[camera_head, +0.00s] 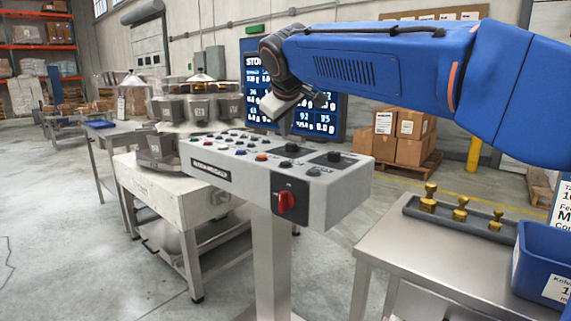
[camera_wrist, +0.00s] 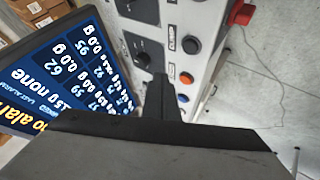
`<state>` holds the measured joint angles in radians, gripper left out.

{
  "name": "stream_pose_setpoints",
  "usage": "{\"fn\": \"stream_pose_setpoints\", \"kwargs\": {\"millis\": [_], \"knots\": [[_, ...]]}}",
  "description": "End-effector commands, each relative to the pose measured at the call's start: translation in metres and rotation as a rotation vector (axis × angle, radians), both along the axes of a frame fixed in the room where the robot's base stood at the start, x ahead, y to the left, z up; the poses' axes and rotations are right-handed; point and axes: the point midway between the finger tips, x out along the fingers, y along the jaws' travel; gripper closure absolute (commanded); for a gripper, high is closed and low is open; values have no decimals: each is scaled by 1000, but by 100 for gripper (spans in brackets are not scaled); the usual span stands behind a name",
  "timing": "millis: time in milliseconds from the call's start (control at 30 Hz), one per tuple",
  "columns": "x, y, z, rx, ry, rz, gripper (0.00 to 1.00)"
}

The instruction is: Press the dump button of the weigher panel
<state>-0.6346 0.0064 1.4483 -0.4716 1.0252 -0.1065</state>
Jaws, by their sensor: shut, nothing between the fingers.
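The weigher panel (camera_head: 325,190) is a grey box on a post, with rows of coloured buttons and black knobs on its sloped top. An orange button (camera_head: 261,157) is near its front edge. In the wrist view the panel (camera_wrist: 215,45) shows an orange button (camera_wrist: 185,73) and a blue button (camera_wrist: 183,98) beside my gripper (camera_wrist: 160,88). My gripper (camera_head: 285,128) is shut and empty, pointing down over the far side of the panel top. I cannot tell whether it touches.
A red rotary switch (camera_head: 287,202) sticks out of the panel's front. A dark display screen (camera_head: 330,118) stands behind the panel, close to my gripper. The weigher (camera_head: 195,105) stands at left. A steel table (camera_head: 440,250) at right carries brass weights and a blue bin (camera_head: 540,250).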

Motion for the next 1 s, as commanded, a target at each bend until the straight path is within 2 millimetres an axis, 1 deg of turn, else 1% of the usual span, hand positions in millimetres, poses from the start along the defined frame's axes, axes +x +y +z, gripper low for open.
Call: {"fn": "stream_pose_setpoints", "kwargs": {"millis": [33, 300, 500, 700, 1000], "knots": [[0, 0, -7, -1, 2, 0, 100], [0, 0, -38, -1, 2, -1, 100], [0, 0, -54, -1, 1, -1, 100], [0, 0, -60, 1, 1, 0, 100], [0, 0, -60, 1, 1, 0, 100]]}}
